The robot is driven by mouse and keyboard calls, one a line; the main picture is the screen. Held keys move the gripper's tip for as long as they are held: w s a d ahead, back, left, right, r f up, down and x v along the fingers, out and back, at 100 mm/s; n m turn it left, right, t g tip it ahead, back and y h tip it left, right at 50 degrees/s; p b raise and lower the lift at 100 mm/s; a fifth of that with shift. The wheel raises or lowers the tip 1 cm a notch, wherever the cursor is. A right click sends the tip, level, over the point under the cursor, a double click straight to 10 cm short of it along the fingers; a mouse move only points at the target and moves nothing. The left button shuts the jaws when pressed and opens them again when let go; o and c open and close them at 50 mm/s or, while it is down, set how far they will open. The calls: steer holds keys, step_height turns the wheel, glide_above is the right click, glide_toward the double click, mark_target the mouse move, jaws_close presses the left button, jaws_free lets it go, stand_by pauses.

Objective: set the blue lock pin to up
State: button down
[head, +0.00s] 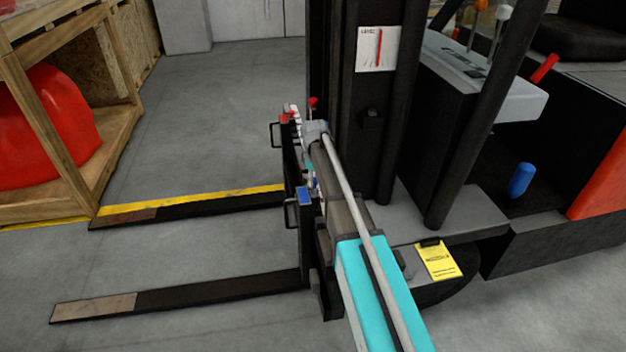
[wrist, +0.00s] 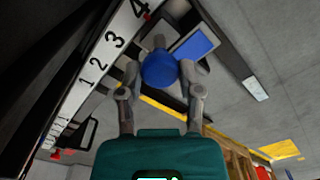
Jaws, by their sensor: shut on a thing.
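The blue lock pin shows in the wrist view as a round blue knob (wrist: 159,70). The two grey fingers of my gripper (wrist: 160,78) are closed on its sides. A flat blue square plate (wrist: 194,44) lies just beyond the knob, and it also shows in the head view (head: 304,196) on the fork carriage. In the head view my arm hides most of the gripper and knob, with only small blue bits visible beside it. I cannot tell whether the pin is up or down.
A numbered white scale (wrist: 96,70) runs beside the gripper. Red knobs (head: 313,102) stand at the carriage's far end. The dark mast (head: 352,105) rises close to my arm. Two forks (head: 190,294) extend left over the floor. A wooden crate (head: 105,170) holds a red nosecone (head: 50,125).

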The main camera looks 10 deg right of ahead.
steer(key=shift+w+r, duration=0.1)
steer(key=shift+r, duration=0.05)
steer(key=shift+c, duration=1.3)
jaws_free()
steer(key=shift+r, duration=0.1)
step_height(320, 180, up, 21)
steer(key=p, duration=2.1)
steer(key=shift+r+p, duration=0.5)
steer(key=shift+p, duration=0.05)
steer(key=shift+s, duration=0.65)
